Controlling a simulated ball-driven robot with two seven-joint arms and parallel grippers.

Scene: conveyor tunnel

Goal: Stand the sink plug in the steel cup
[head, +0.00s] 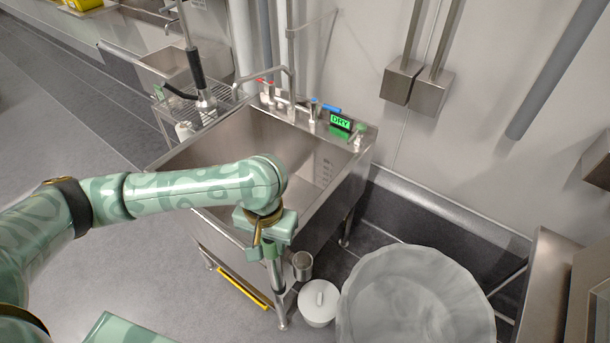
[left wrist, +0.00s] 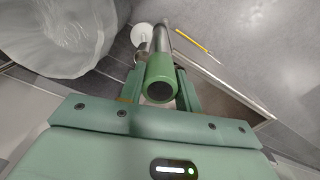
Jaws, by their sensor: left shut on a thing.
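My left gripper (head: 268,250) is shut on the sink plug (head: 277,275), a steel tube held roughly upright in front of the sink's near right corner. In the left wrist view the left gripper (left wrist: 160,88) has a finger on each side of the plug's green end (left wrist: 160,78), and the steel tube runs away from the camera. The steel cup (head: 302,262) is just right of the plug in the head view, with its mouth up. In the left wrist view the cup (left wrist: 143,47) is partly hidden beside the tube. The plug appears outside the cup. My right gripper is not seen.
The steel sink (head: 322,170) is behind my forearm, with a green "DRY" sign (head: 341,122) at its back. A white lidded bucket (head: 318,303) stands below the cup. A large lined bin (head: 415,305) is to the right. A yellow bar (head: 245,290) is low at the sink's front.

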